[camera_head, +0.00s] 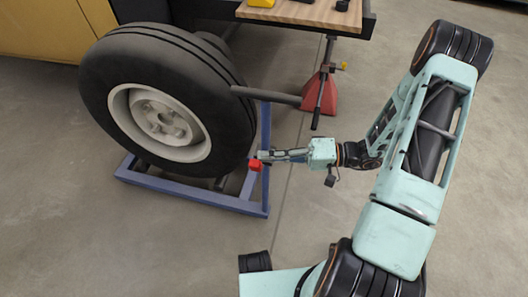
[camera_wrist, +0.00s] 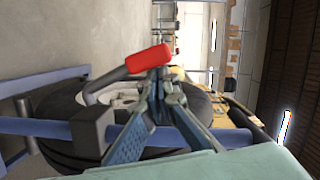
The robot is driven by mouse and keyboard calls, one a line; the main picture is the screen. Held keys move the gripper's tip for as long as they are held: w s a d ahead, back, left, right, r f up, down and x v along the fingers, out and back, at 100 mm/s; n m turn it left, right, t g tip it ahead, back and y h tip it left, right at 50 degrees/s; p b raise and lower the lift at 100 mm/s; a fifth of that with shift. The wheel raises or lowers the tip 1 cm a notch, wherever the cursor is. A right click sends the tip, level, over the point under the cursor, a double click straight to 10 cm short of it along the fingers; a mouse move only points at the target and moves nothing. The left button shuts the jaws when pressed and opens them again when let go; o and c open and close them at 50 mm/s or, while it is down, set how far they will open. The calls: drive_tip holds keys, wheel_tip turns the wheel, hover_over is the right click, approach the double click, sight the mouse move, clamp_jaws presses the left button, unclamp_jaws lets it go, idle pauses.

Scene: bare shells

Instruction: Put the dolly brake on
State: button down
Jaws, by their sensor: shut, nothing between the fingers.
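The dolly is a low blue frame (camera_head: 190,193) on the floor, with a large black tyre on a pale rim (camera_head: 160,122) standing in it. A red grip (camera_head: 255,165) shows at the dolly's right side; in the wrist view this red grip (camera_wrist: 150,58) ends a bent grey lever (camera_wrist: 102,88) rising from a dark block on the blue bar (camera_wrist: 40,128). My gripper (camera_head: 264,156) is shut and empty, with its tips right by the red grip. In the wrist view my gripper's tips (camera_wrist: 157,76) overlap the grip's lower edge; I cannot tell whether they touch.
A red jack-like stand (camera_head: 318,95) with a long grey bar stands behind my gripper. A wood-topped bench (camera_head: 305,12) is at the back and a yellow body (camera_head: 45,25) at the back left. The floor (camera_head: 150,250) in front of the dolly is clear.

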drive_tip(key=s+a+f+b, duration=0.2)
drive_tip(key=s+f+b, duration=0.1)
drive_tip(key=s+f, duration=0.2)
drive_tip(key=shift+s, duration=0.2)
idle(0.4)
drive_tip(key=shift+d, duration=0.15)
